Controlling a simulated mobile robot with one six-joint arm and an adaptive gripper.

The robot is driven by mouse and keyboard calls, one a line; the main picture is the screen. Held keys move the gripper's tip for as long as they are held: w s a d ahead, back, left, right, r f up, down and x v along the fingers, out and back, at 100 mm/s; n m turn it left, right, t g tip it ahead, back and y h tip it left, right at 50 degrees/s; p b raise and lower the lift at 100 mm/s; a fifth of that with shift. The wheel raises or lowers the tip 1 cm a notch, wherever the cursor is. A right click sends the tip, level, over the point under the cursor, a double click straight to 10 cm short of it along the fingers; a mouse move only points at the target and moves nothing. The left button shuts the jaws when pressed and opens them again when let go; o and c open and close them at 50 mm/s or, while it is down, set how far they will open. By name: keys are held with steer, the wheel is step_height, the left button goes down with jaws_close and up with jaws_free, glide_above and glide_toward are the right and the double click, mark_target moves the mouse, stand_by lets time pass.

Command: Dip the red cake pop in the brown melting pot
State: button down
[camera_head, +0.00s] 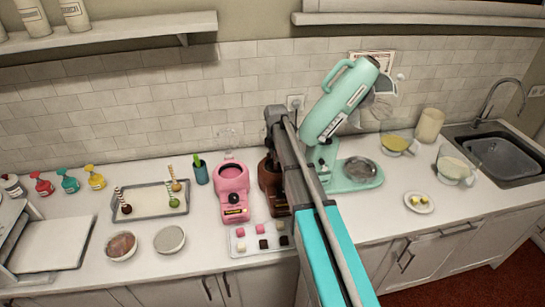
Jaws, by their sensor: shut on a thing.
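The brown melting pot (268,188) stands on the counter just right of a pink melting pot (233,194). My arm crosses in front of it and covers its right side and part of its top. The dark far end of my arm shows above the pot, but I cannot make out any gripper fingers; they are hidden behind the arm. No red cake pop is visible. The tray (150,212) at the left holds a dark brown cake pop (126,209), a green one (174,202) and an orange-yellow one (176,186), all on striped sticks.
A mint stand mixer (340,105) stands close right of my arm. A small tray (238,249) with pink, white and dark cubes lies in front of the pots. Two bowls (121,246) (170,239) are at front left. A green cup (201,173) stands left of the pink pot.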

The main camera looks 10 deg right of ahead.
steer(key=shift+r, duration=0.3)
steer(key=shift+r+p, duration=2.75)
steer(key=shift+p, duration=0.2)
